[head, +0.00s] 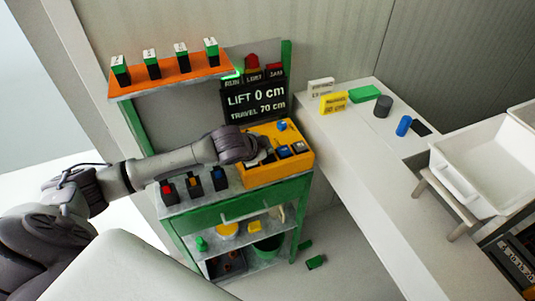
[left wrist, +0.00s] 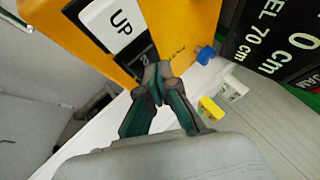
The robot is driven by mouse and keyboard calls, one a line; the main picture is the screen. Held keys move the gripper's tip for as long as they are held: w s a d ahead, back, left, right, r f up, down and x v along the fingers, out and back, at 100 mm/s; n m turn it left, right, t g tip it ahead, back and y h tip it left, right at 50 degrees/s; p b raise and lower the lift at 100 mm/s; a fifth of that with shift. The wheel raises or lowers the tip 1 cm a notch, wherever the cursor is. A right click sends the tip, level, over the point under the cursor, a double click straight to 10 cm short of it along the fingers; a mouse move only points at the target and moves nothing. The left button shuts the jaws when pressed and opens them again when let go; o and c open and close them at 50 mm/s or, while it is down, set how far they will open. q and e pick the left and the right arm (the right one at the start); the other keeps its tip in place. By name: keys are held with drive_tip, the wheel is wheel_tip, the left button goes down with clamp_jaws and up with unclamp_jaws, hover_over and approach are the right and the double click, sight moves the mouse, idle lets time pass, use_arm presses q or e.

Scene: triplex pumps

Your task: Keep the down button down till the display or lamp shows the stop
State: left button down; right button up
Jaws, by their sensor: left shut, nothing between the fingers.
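The yellow control box (head: 270,178) stands on top of the green cabinet, with several dark and blue controls on it. My left gripper (head: 262,157) is over its left part, fingers shut and empty. In the left wrist view the fingertips (left wrist: 157,75) are at a small dark part (left wrist: 143,58) beside the white UP plate (left wrist: 118,22). I cannot tell whether they touch or press it, and no DOWN label is readable. The black display (head: 255,99) reads LIFT 0 cm and TRAVEL 70 cm. The green lamp (head: 232,74) at its top left glows. My right gripper is not in view.
An orange shelf (head: 170,76) with several green-and-black blocks is above left. Three small coloured switches stand on the cabinet left of the box. A white table (head: 345,142) on the right holds a yellow sign, a green block and a blue cylinder (head: 403,126).

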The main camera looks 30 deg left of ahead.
use_arm(q)
drive_tip(key=shift+f, duration=0.45)
idle(0.6)
drive_tip(key=shift+r, duration=0.1)
drive_tip(key=shift+r+p, duration=0.9)
drive_tip(key=shift+p, duration=0.2)
wheel_tip(320, 180, up, 5)
drive_tip(key=p, duration=0.5)
